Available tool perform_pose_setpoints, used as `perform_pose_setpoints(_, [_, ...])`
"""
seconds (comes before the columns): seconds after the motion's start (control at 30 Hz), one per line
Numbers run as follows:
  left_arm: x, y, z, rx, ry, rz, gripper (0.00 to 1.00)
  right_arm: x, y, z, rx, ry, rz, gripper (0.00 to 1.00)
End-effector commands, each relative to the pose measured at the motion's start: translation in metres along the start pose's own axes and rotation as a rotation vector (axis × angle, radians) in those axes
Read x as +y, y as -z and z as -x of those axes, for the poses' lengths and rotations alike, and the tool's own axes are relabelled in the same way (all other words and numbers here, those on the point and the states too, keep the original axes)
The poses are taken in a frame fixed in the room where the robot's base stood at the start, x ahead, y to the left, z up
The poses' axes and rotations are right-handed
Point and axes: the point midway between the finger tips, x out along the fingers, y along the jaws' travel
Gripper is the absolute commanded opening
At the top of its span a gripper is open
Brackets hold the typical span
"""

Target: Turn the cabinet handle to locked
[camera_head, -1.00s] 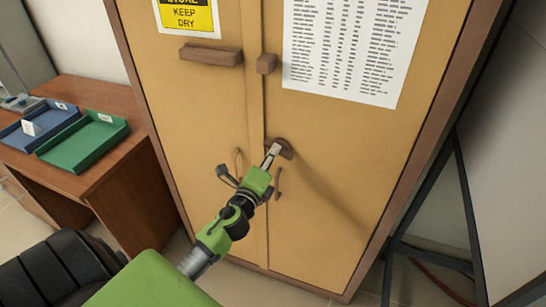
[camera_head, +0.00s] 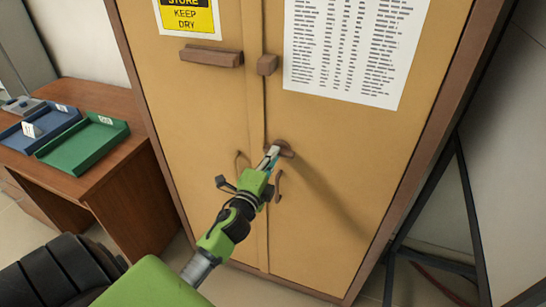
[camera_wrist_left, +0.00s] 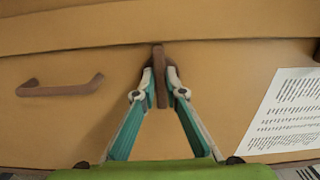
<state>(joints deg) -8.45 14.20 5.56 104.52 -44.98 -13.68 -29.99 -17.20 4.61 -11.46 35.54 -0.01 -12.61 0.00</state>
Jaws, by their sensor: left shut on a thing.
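The yellow-brown cabinet (camera_head: 340,200) stands upright with both doors closed. Its brown turning handle (camera_head: 285,149) is on the right door near the door seam. My left gripper (camera_head: 272,154) is at the handle, its fingertips on it. In the left wrist view, the left gripper (camera_wrist_left: 160,88) has one fingertip on each side of the brown handle (camera_wrist_left: 160,75) and is shut on it. The fingertips hide part of the handle. My right gripper is not in view.
Two thin curved pulls (camera_head: 279,186) sit low on the doors. A brown block (camera_head: 267,64) and a bar (camera_head: 211,56) are higher up. A wooden desk (camera_head: 120,165) with a blue tray (camera_head: 50,112) and a green tray (camera_head: 85,142) stands left. A dark metal frame (camera_head: 468,205) stands right.

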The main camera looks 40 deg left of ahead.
Motion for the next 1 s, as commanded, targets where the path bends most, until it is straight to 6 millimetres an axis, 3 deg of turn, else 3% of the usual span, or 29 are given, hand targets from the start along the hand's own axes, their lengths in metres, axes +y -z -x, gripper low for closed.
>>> perform_pose_setpoints(0.17, [0.000,0.000,0.000,-0.001,0.000,0.005,0.00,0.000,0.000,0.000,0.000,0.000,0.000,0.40])
perform_pose_setpoints(0.2, [0.000,0.000,0.000,-0.001,-0.001,0.005,0.16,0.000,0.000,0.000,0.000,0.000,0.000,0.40])
perform_pose_setpoints(0.27, [0.000,0.000,0.000,-0.001,-0.001,0.004,0.28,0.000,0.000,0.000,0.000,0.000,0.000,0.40])
perform_pose_setpoints(0.67, [0.001,0.000,0.004,0.000,-0.002,0.002,0.28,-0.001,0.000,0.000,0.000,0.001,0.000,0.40])
perform_pose_setpoints(0.77, [0.002,0.001,0.015,0.001,-0.003,0.003,0.28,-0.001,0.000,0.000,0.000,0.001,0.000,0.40])
perform_pose_setpoints(1.0, [0.002,0.000,0.063,-0.001,-0.004,0.003,0.28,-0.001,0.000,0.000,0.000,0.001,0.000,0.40])
